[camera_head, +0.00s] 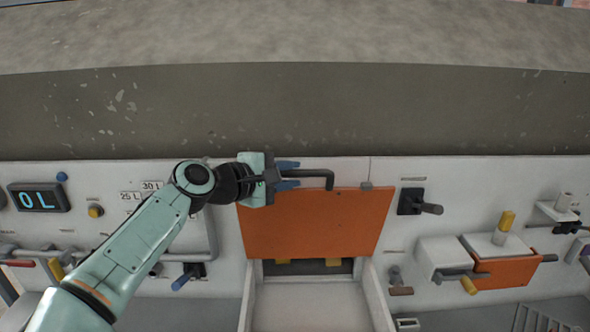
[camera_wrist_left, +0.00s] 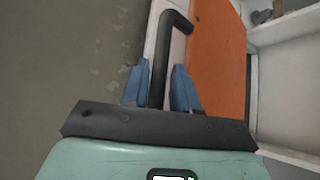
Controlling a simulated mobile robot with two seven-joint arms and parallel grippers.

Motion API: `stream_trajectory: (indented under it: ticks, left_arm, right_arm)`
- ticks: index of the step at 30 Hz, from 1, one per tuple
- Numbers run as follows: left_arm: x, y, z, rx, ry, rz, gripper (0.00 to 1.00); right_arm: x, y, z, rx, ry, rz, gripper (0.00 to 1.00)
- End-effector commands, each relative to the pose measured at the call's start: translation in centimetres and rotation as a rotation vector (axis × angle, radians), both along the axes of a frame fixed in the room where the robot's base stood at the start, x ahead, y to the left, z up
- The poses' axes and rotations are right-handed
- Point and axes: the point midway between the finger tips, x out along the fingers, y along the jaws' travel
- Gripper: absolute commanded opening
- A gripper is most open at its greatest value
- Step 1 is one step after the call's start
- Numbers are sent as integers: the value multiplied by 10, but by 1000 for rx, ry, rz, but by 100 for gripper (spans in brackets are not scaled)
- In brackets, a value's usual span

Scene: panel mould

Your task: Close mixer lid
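The mixer lid is an orange panel (camera_head: 318,222) in the middle of the white machine front in the head view; it also shows in the wrist view (camera_wrist_left: 216,60). A black bent bar handle (camera_head: 328,178) runs along its upper edge. My left gripper (camera_head: 290,174) is at the left end of this handle. In the wrist view its two blue fingers (camera_wrist_left: 160,88) stand on either side of the handle (camera_wrist_left: 160,60), with narrow gaps showing. The gripper looks open around the bar. Below the lid a dark opening (camera_head: 308,267) with yellow bits shows. My right gripper is not in view.
A white chute (camera_head: 310,300) lies below the opening. To the right are a black lever (camera_head: 418,203), a white box (camera_head: 442,257) and a smaller orange flap (camera_head: 508,271). A display reading "0L" (camera_head: 38,197) is at the left. A bare grey surface (camera_head: 200,110) lies above.

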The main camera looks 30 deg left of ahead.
Motion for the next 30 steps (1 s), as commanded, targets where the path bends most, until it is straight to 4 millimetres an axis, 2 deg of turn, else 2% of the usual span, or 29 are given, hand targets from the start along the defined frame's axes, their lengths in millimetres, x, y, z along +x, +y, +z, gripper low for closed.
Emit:
stream_trajectory:
  ticks: [6,15,16,18,25,30]
  left_arm:
    - [18,-6,-4,1,-1,0,29]
    - [20,-6,-5,1,0,0,29]
    - [20,-6,-5,1,0,0,22]
    - [20,-6,-5,1,0,0,0]
    - [18,-7,-6,2,-3,0,0]
    - [11,-11,-12,16,-21,-1,0]
  right_arm:
    - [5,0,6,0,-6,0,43]
    - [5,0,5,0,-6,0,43]
    - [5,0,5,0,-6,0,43]
    - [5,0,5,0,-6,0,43]
    - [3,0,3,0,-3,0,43]
    - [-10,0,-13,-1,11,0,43]
